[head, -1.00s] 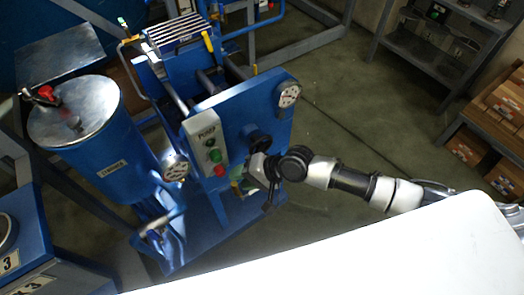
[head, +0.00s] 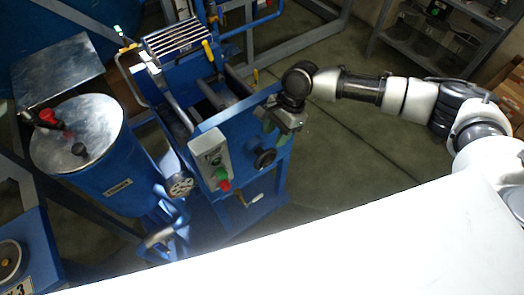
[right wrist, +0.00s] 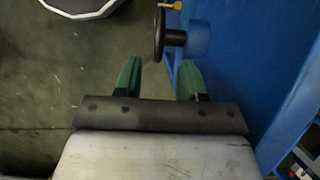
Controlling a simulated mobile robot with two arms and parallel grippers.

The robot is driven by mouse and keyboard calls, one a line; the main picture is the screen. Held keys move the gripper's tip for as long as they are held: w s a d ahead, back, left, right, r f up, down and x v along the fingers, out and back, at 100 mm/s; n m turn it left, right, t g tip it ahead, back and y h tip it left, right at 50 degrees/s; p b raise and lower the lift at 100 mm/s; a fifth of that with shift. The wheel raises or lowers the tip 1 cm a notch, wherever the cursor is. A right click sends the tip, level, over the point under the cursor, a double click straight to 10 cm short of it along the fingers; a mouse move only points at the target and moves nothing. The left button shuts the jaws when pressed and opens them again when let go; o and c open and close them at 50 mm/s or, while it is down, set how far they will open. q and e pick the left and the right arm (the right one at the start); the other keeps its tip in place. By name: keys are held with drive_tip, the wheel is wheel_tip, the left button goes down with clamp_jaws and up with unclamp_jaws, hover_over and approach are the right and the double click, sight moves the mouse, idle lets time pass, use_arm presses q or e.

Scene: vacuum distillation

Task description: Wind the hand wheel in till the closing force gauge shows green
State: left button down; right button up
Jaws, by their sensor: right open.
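The hand wheel (head: 264,158) is a small black wheel on the front of the blue press. In the right wrist view the wheel (right wrist: 159,35) shows edge-on, on a dark hub by the blue panel, with a brass-coloured handle (right wrist: 170,5) at its upper edge. My right gripper (head: 276,127) is above the wheel in the head view. In the wrist view my right gripper (right wrist: 159,75) has its green fingers apart and empty; the wheel lies ahead of the gap, apart from them. The press's upper right corner gauge is hidden behind my right arm.
A control box (head: 210,158) with green and red buttons stands beside the wheel. A white surface (head: 330,240) fills the foreground. The floor right of the press is clear.

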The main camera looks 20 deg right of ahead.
sight(264, 158)
drive_tip(key=x, duration=0.5)
drive_tip(key=shift+s, duration=0.15)
drive_tip(key=x, duration=0.4)
use_arm(q)
drive_tip(key=shift+s+f, duration=0.2)
drive_tip(key=shift+s, duration=0.35)
use_arm(e)
drive_tip(key=shift+a+f, duration=0.2)
drive_tip(key=shift+f, duration=0.25)
clamp_jaws()
drive_tip(key=shift+r+y+p, duration=0.2)
drive_tip(key=shift+y+p, duration=0.3)
drive_tip(key=shift+p, duration=0.15)
use_arm(q)
drive_tip(key=shift+s+r, duration=0.2)
drive_tip(key=shift+r, duration=0.35)
drive_tip(key=shift+s+r, duration=0.15)
drive_tip(key=shift+r, duration=0.35)
use_arm(e)
drive_tip(key=shift+f+g+y, duration=0.1)
drive_tip(key=shift+g+y, duration=0.2)
